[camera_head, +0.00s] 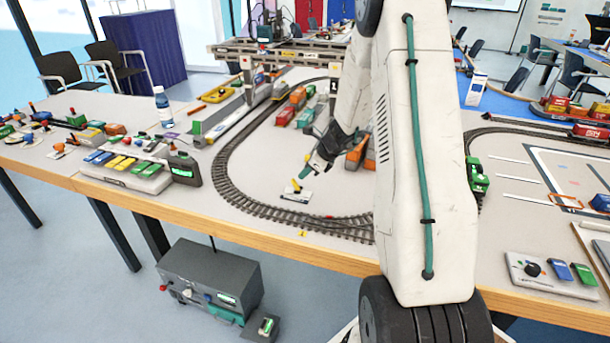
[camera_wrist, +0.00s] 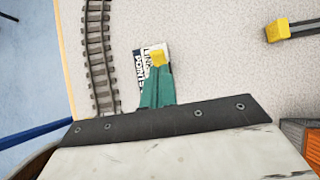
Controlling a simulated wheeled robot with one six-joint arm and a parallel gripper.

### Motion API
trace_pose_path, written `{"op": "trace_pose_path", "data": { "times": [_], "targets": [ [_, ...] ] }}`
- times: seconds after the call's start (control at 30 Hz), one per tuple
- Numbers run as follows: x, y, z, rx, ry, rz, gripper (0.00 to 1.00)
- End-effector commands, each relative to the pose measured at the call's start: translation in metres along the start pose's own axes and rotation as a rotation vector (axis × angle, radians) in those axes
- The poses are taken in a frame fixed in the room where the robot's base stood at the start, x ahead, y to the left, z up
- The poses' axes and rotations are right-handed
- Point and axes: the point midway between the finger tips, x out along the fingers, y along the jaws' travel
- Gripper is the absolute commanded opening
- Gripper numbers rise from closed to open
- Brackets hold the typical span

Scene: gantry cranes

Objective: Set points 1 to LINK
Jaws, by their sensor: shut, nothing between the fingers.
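The points lever is a small white plate (camera_head: 297,195) with a yellow knob (camera_head: 296,185), on the table inside the track loop. In the wrist view its plate (camera_wrist: 141,66) carries dark printing, partly readable as POINTS; my fingers cover part of it. The yellow knob (camera_wrist: 158,57) shows right at my fingertips; I cannot tell whether they touch it. My gripper (camera_head: 303,176) has teal fingers, shut and empty, pointing down at the lever from above. It also shows in the wrist view (camera_wrist: 157,80). Which setting the lever marks is not readable.
Curved track (camera_head: 235,190) runs left of and in front of the lever. A dark bar with a yellow end (camera_wrist: 279,30) lies off to the right in the wrist view. A panel of coloured switches (camera_head: 125,170) sits left.

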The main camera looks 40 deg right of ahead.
Motion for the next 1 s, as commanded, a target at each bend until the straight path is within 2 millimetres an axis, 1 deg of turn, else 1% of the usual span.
{"op": "trace_pose_path", "data": {
  "times": [0.17,0.27,0.37,0.6,0.7,0.83,1.0],
  "targets": [
    [0.000,0.000,0.000,0.000,0.000,0.001,0.00],
    [-0.003,0.000,0.002,-0.001,-0.001,0.000,0.00],
    [-0.013,0.000,0.008,-0.004,-0.001,0.000,0.00],
    [-0.053,0.001,0.029,-0.010,-0.002,0.003,0.00],
    [-0.067,0.003,0.037,-0.011,-0.001,0.005,0.00],
    [-0.079,0.004,0.044,-0.014,-0.001,0.008,0.00],
    [-0.083,0.005,0.048,-0.016,0.000,0.012,0.00]
  ]
}}
